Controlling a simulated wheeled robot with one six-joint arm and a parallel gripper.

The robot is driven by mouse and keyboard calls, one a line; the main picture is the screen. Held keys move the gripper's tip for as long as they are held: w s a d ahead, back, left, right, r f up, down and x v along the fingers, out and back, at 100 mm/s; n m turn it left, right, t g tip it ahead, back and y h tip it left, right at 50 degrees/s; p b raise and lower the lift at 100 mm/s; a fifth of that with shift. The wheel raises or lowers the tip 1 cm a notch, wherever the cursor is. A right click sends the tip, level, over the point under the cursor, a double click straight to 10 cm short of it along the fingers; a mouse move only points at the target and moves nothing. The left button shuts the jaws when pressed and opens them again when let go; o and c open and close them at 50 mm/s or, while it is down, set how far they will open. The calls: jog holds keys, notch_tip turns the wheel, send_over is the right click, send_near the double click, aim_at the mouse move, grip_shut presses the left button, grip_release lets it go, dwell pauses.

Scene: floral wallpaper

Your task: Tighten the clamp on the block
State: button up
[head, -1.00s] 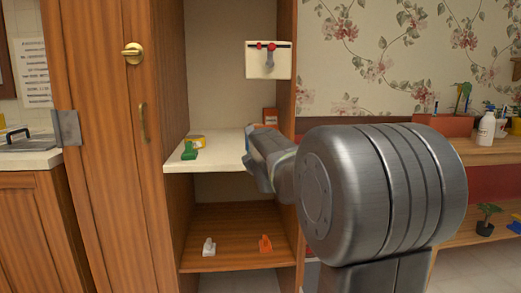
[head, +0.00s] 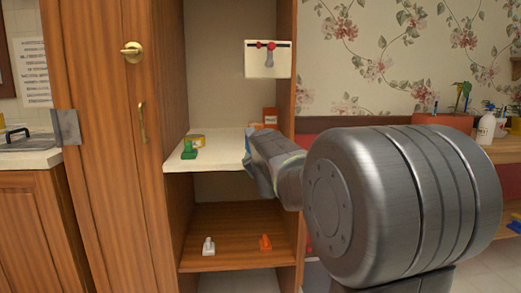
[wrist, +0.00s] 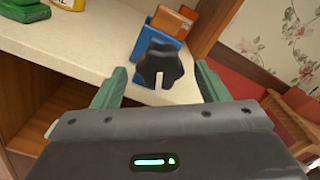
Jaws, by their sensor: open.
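In the wrist view a blue clamp (wrist: 150,47) stands on the white shelf, with a black lobed knob (wrist: 159,66) facing me. An orange-brown block (wrist: 169,20) shows at the clamp's top, partly hidden. My gripper (wrist: 158,85) is open, with one green finger to each side of the knob. The knob lies between the fingers, and I see a gap on both sides. In the head view my gripper (head: 250,165) is at the right part of the white shelf and hides most of the clamp.
A green object (head: 189,150) and a yellow can (head: 194,140) stand on the white shelf (head: 220,150), left of my gripper. An orange box (head: 270,117) is behind, by the right cabinet wall (head: 286,60). Small white (head: 208,246) and orange (head: 265,242) things are below.

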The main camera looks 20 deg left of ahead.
jog(key=v, duration=1.1)
jog(key=shift+s+p, duration=0.3)
jog(key=shift+p, duration=0.15)
